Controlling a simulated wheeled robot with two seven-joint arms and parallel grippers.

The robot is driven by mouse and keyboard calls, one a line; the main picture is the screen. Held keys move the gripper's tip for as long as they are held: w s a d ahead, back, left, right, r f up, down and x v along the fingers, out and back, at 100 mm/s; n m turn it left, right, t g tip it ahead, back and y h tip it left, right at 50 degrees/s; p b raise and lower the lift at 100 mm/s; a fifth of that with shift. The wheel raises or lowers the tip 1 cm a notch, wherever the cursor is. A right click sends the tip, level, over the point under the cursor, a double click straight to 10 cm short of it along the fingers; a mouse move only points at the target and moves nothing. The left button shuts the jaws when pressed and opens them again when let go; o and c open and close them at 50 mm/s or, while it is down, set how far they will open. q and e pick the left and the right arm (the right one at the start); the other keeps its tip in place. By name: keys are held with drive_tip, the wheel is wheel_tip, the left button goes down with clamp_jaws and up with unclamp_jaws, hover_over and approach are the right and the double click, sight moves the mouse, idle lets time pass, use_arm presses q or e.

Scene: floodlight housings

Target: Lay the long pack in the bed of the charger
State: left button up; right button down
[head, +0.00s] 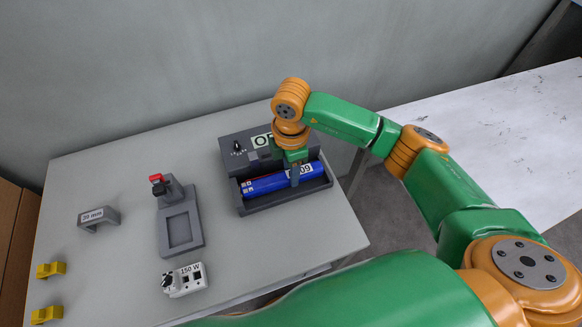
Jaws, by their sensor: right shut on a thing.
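The long pack (268,184) is a blue cylinder with a white label ending in 09. It lies lengthwise within the bed of the dark grey charger (258,207), tilted slightly up to the right in the picture. Whether it rests fully on the bed floor cannot be told. My right gripper (295,178) points down over the right part of the pack and is shut on it. The gripper hides part of the label and part of the charger's sign. My left gripper is not in view.
A grey stand with a red-topped clamp (181,228) is left of the charger. A white 150 W box (185,281), a grey 20 mm bracket (98,217) and two yellow pieces (50,270) lie on the grey table (120,180). A white table (500,130) is at right.

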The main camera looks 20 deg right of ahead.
drive_tip(key=shift+f+b, duration=0.35)
drive_tip(key=shift+f, duration=0.15)
idle(0.3)
drive_tip(key=shift+c, duration=1.8)
unclamp_jaws()
drive_tip(key=shift+s+r, duration=0.1)
